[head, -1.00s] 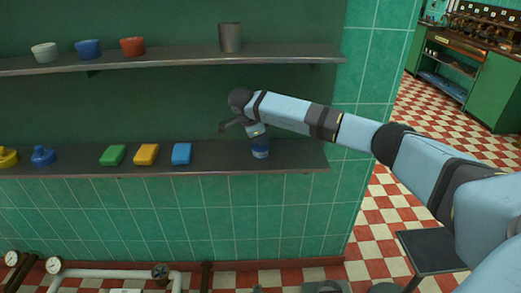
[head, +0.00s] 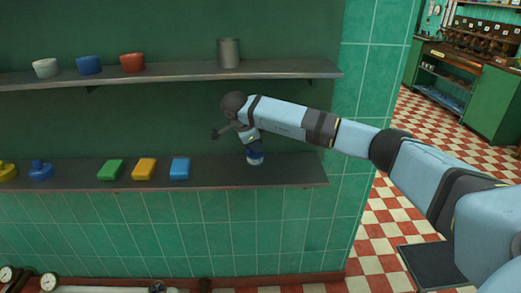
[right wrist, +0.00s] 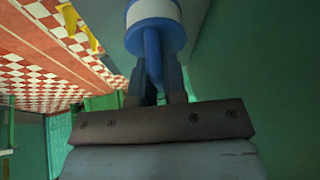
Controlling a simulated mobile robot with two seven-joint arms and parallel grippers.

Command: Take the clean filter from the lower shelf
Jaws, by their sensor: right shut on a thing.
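The clean filter (head: 254,158) is a small blue and white cylinder at the right part of the lower shelf (head: 290,172). In the right wrist view the filter (right wrist: 153,14) has a wide white and blue body and a narrower blue stem. My right gripper (head: 251,146) is shut on that stem; its fingers (right wrist: 154,82) sit on both sides of it. The filter is at or just above the shelf surface; I cannot tell whether they touch. My left gripper is not in view.
Green (head: 110,170), yellow (head: 145,169) and blue (head: 180,168) blocks lie left on the lower shelf. Blue (head: 40,171) and yellow (head: 7,171) knobbed pieces stand farther left. The upper shelf (head: 180,77) overhangs, with several cups and a metal beaker (head: 229,53).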

